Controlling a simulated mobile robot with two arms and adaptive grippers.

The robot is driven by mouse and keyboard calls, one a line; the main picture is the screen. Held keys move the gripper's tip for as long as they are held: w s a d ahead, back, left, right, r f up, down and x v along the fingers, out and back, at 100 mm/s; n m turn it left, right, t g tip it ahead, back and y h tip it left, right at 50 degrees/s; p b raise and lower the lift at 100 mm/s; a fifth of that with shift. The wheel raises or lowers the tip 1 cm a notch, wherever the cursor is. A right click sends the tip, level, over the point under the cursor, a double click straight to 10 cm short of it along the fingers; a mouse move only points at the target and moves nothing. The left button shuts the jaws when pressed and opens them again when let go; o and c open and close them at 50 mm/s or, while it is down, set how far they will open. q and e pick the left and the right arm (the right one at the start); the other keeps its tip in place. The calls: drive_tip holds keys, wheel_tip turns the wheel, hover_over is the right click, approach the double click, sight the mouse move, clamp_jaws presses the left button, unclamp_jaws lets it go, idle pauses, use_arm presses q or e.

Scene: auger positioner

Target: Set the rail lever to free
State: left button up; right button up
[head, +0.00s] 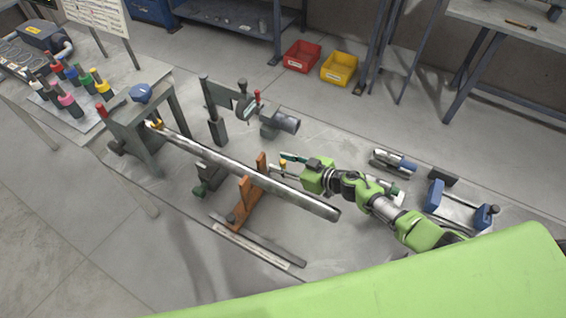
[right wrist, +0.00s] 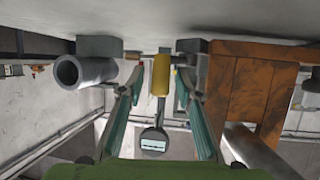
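A small lever with a yellow grip (head: 283,163) stands just beyond the orange support; I take it for the rail lever, though no label is readable. In the right wrist view, its yellow grip (right wrist: 161,75) is upright and lies between my two teal fingers. My right gripper (head: 282,165) is open around the grip, and the wrist view of the gripper (right wrist: 159,88) shows gaps on both sides. The lever's base is partly hidden. My left gripper is not in view.
A long metal bar (head: 235,168) runs beside the gripper, across the orange support (head: 248,192), which is close on the right in the wrist view (right wrist: 250,85). A grey tube (right wrist: 85,72) lies to the left there. Red (head: 302,56) and yellow bins (head: 340,68) stand far back.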

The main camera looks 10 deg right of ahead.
drive_tip(key=v, duration=1.2)
